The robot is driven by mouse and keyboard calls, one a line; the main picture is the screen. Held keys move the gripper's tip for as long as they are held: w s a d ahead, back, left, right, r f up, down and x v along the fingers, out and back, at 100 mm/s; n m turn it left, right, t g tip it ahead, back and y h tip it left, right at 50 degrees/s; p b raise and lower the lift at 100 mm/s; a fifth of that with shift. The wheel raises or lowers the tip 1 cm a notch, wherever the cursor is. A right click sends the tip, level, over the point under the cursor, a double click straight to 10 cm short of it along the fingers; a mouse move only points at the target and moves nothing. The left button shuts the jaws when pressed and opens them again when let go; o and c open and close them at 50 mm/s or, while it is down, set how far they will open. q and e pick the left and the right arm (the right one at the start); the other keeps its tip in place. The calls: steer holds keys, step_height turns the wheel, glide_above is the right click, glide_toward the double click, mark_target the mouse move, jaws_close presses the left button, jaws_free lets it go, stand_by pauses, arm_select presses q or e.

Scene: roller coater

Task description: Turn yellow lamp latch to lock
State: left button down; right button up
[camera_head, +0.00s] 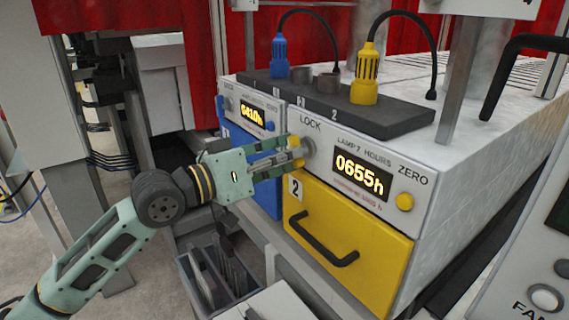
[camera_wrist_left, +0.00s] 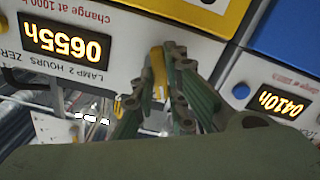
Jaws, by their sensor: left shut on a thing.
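The yellow lamp latch (camera_wrist_left: 157,66) sits at the upper left of the yellow lamp drawer (camera_head: 350,220), just below the word LOCK on the white machine panel. My left gripper (camera_head: 294,152) reaches it from the left and is shut on it. In the left wrist view, the fingers (camera_wrist_left: 170,85) close around the yellow latch handle. The latch's exact angle is hard to tell. My right gripper is not in view.
A lamp display (camera_head: 361,173) reads 0655h, with a yellow button (camera_head: 405,202) beside it. A blue lamp drawer (camera_head: 267,193) is to the left. Blue (camera_head: 280,55) and yellow (camera_head: 366,75) plugs stand on top. A grey bin (camera_head: 215,272) is below.

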arm_select(q)
steer(key=m+b, duration=0.1)
steer(key=m, duration=0.3)
steer(key=shift+r+m+b, duration=0.1)
steer(key=shift+m+b, duration=0.3)
stand_by(0.4)
steer(key=c, duration=1.7)
jaws_free()
steer(key=shift+s+d, duration=0.1)
steer(key=shift+d, duration=0.1)
steer(key=shift+a, duration=0.1)
steer(key=shift+v, duration=6)
